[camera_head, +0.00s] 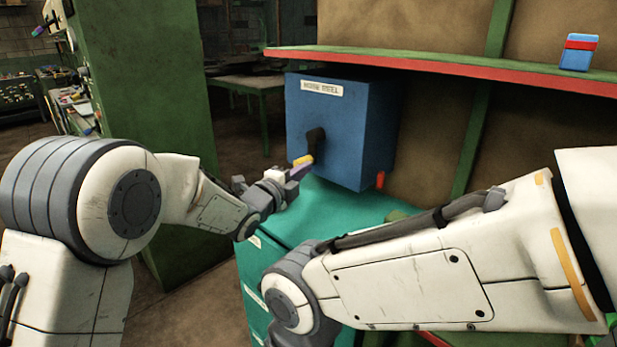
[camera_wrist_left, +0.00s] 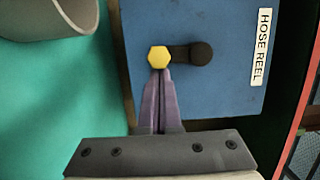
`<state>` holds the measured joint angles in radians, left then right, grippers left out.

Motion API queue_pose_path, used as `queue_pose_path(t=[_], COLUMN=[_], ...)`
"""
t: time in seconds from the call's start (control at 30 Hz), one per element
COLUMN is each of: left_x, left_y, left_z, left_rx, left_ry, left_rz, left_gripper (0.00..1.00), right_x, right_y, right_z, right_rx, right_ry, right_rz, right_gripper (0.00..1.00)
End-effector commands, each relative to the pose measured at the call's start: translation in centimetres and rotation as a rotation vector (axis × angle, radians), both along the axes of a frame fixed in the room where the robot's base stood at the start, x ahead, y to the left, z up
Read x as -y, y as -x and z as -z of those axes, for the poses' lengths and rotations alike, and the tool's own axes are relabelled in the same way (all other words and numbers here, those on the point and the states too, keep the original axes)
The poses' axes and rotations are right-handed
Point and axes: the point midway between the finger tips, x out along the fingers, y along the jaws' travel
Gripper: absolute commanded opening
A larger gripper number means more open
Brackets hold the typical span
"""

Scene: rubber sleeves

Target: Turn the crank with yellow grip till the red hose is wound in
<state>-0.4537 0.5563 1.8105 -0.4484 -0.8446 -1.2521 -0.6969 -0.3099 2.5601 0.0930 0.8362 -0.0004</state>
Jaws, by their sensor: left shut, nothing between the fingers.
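The blue hose reel box (camera_head: 358,125) with a "HOSE REEL" label stands on the teal cabinet. Its black crank (camera_head: 314,140) is on the front face, with the yellow grip (camera_head: 303,160) at the lower end. In the left wrist view the yellow grip (camera_wrist_left: 158,57) sits at the left end of the black crank arm (camera_wrist_left: 188,54). My left gripper (camera_wrist_left: 160,74) is shut and empty, its purple fingertips right at the grip's edge; I cannot tell whether they touch it. A short red hose end (camera_head: 380,180) shows under the box's right side. My right gripper is out of view.
The teal cabinet top (camera_head: 340,207) is mostly clear in front of the box. A red-edged shelf (camera_head: 450,70) runs above, carrying a blue and red container (camera_head: 579,52). A green pillar (camera_head: 140,110) stands at left. My right forearm crosses the foreground.

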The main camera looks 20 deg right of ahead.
Motion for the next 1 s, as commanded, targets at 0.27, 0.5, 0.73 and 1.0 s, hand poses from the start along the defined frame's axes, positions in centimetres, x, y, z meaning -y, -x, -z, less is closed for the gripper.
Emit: queue_pose_path(t=[0.27,0.5,0.73,1.0], left_x=[-0.2,-0.2,0.2,0.6], left_y=[-0.2,-0.2,0.2,3.4], left_z=[0.0,-0.1,0.1,-0.2], left_rx=[0.025,0.025,0.025,0.025], left_ry=[-0.014,-0.014,-0.013,-0.014], left_rz=[-0.002,-0.002,0.0,-0.004], left_gripper=[0.0,0.0,0.0,0.0], right_x=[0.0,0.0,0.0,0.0], right_y=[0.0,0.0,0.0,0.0], right_z=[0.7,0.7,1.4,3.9], right_rx=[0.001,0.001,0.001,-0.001], right_ry=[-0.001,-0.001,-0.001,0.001], right_rz=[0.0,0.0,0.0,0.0], right_gripper=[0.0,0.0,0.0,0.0])
